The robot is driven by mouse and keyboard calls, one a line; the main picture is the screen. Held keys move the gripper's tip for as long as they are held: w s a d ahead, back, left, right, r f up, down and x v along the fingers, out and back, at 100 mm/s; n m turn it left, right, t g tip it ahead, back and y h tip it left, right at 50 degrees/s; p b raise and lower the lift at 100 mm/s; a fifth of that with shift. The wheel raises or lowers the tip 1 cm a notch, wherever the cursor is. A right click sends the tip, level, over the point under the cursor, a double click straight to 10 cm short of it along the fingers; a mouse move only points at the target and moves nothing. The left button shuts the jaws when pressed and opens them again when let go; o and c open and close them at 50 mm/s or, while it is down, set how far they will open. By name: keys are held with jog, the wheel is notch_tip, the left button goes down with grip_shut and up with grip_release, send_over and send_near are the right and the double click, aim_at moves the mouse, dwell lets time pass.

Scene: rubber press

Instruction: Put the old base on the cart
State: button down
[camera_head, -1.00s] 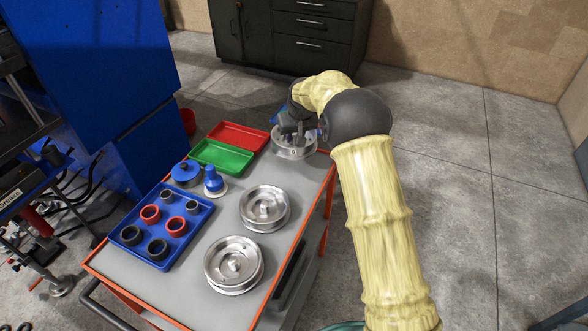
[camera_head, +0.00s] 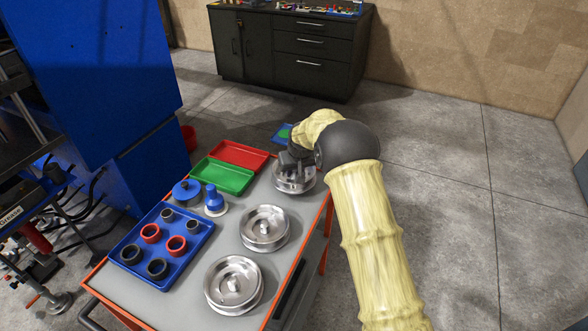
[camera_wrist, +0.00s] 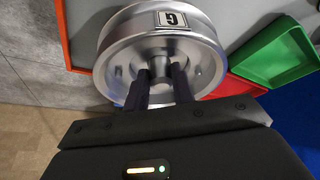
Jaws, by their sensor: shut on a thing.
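My gripper (camera_head: 290,166) is shut on the hub of a round silver metal base (camera_head: 296,184) at the far right corner of the cart (camera_head: 225,270). In the wrist view the base (camera_wrist: 115,55) carries a white label with a dark letter, and the gripper's two dark fingers (camera_wrist: 160,80) close on its central hub. The base is at the cart's top by the edge; I cannot tell whether it rests on the surface. Two similar silver bases, a middle one (camera_head: 265,229) and a near one (camera_head: 233,285), sit on the cart. The arm partly hides the held base.
A blue tray (camera_head: 140,277) with several black and red rings lies on the cart's left. Green (camera_head: 222,176) and red (camera_head: 240,155) trays are at the back. Blue parts (camera_head: 187,192) stand between. A blue machine (camera_head: 100,90) is left; a dark cabinet (camera_head: 290,50) stands behind.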

aim_at(295, 175)
jog(key=shift+w+f+p, duration=0.1)
jog(key=shift+f+p, duration=0.25)
jog(key=shift+f, duration=1.35)
jog(key=c, duration=1.6)
grip_release()
jog(key=shift+f, duration=0.3)
jog(key=o, duration=0.4)
jog(key=shift+r, duration=0.1)
jog(key=shift+o, duration=0.2)
jog(key=b+v, duration=0.2)
jog(key=v, duration=1)
jog(key=shift+r, duration=0.15)
